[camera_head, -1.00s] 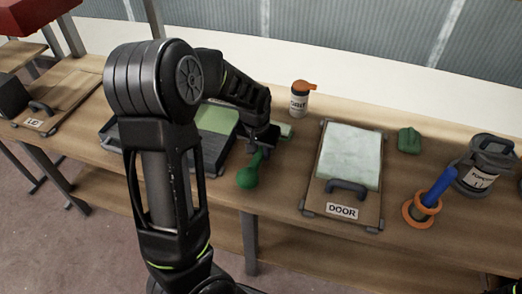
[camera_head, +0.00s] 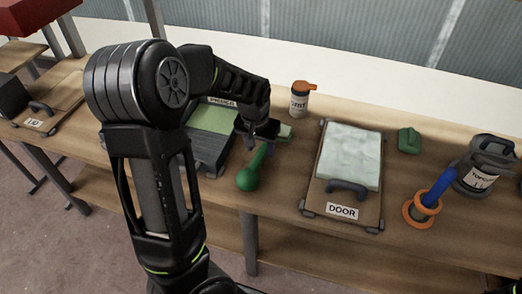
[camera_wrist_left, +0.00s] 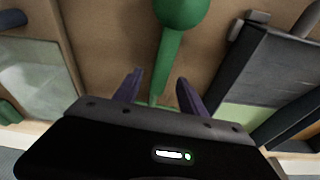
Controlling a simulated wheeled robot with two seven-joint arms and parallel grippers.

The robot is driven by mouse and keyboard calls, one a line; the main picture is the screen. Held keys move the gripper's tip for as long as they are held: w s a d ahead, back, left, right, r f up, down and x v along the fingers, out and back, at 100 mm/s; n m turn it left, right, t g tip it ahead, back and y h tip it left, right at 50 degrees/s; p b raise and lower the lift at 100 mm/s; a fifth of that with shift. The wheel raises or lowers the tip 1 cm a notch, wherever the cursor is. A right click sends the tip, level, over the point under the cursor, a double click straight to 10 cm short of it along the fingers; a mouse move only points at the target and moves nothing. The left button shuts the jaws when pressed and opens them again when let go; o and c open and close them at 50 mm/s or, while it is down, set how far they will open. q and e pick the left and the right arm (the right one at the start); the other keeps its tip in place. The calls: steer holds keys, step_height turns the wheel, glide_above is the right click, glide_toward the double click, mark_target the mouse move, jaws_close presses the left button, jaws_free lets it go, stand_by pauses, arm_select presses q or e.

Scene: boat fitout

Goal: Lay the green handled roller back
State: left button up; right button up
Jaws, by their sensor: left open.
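The green handled roller (camera_head: 252,170) lies on the bench just right of the dark paint tray. Its round-ended handle points to the bench's front edge, and its pale green roller end (camera_head: 286,132) shows beside my gripper. My left gripper (camera_head: 258,138) is over the far part of the handle. In the left wrist view the roller's green handle (camera_wrist_left: 171,50) runs down toward the gap between the open fingers (camera_wrist_left: 158,92). The far end of the roller is partly hidden there by my gripper. My right gripper is not in view.
The tray (camera_head: 212,150) with a green surface is left of the roller, partly behind my arm. A DOOR board (camera_head: 341,210) with a pale panel lies to the right. An orange-topped bottle (camera_head: 299,102) stands behind. Bare bench lies between roller and board.

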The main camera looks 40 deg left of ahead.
arm_select(q)
steer(key=v, duration=0.5)
steer(key=shift+r, duration=0.1)
stand_by(0.3)
